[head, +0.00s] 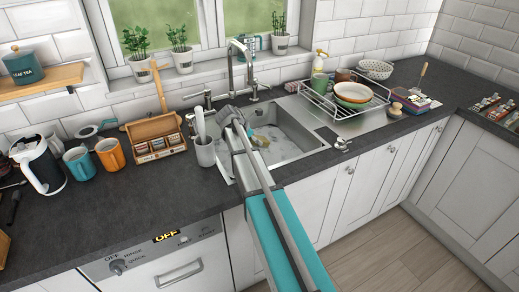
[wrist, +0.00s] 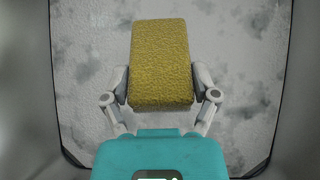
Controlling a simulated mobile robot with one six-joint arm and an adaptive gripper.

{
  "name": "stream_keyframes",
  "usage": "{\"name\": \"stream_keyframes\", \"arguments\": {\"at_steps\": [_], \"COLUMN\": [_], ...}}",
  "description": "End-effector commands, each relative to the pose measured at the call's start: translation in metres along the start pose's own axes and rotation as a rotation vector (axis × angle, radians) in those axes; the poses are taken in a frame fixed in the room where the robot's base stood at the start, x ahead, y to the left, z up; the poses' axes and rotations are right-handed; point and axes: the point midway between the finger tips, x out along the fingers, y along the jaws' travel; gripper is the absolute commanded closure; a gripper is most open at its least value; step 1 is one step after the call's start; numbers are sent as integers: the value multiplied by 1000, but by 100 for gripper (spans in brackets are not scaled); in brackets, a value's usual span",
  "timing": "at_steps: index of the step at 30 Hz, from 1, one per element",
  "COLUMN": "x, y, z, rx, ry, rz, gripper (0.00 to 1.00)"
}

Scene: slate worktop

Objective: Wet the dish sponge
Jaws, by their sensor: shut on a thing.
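The dish sponge (wrist: 160,62) is a yellow textured block in the wrist view. My gripper (wrist: 160,88) is shut on it, one finger against each side near its lower end. Mottled grey sink basin surface lies behind the sponge. In the head view my arm reaches over the sink (head: 300,143); a small yellow patch in the basin looks like the sponge, and my fingers are too small to make out there. The chrome faucet (head: 230,72) stands behind the basin. No water stream shows from it, and I cannot tell whether the basin holds water.
A white utensil cup (head: 205,153) stands close left of my arm by the sink. A dish rack (head: 340,105) with bowls stands right of the basin. Mugs (head: 110,154), a tea box (head: 155,137) and a kettle (head: 38,165) are left.

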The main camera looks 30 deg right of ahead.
Motion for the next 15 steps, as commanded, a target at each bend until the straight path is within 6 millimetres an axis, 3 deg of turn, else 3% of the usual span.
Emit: {"name": "stream_keyframes", "arguments": {"at_steps": [15], "x": [-25], "y": [1], "z": [21], "rx": [0], "ry": [0], "rz": [0], "gripper": [55]}}
